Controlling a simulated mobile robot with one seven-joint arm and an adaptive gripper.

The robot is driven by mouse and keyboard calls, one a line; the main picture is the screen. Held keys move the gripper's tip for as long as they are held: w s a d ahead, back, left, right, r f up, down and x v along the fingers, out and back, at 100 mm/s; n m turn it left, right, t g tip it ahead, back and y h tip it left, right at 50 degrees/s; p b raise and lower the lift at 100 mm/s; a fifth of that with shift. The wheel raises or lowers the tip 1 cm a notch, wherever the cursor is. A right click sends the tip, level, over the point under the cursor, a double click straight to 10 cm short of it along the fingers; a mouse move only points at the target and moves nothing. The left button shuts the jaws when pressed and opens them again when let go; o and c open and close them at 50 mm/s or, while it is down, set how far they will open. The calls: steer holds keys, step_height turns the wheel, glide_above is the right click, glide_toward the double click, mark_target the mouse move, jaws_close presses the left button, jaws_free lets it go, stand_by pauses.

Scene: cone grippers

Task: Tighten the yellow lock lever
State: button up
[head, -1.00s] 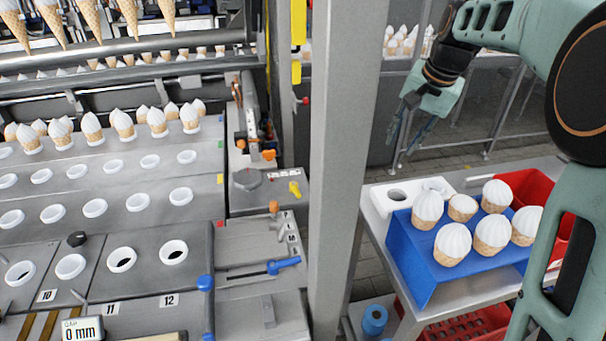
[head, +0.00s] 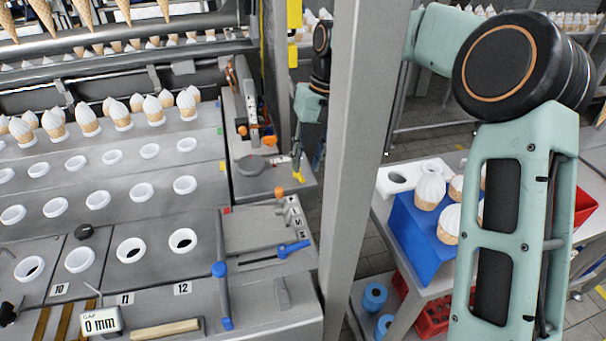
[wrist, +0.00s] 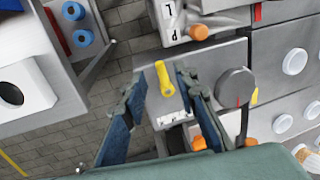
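The yellow lock lever (head: 298,177) sits on a small grey panel at the right side of the machine, beside a dark round knob (head: 251,165). In the wrist view the yellow lever (wrist: 164,78) lies between the two fingertips, nearer the right one. My gripper (head: 308,165) points down over the panel, its fingers close to the lever. In the wrist view my gripper (wrist: 160,78) is open, with a gap on each side of the lever. I cannot tell whether a finger touches it or how far the tips are above the panel.
A grey post (head: 350,130) stands right of the panel, in front of my arm. An orange knob (wrist: 199,32) and the dark round knob (wrist: 235,87) flank the lever. A blue-handled slider (head: 292,248) is lower. A blue cone stand (head: 420,235) is on the right table.

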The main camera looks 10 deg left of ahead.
mark_target(303, 178)
steer(key=shift+s+a+f, duration=0.1)
steer(key=shift+a+f, duration=0.1)
steer(key=shift+f, duration=0.9)
steer(key=shift+s+a+f, duration=0.1)
steer(key=shift+a+f, duration=0.1)
steer(key=shift+f, duration=0.85)
steer(key=shift+c, duration=0.3)
jaws_close()
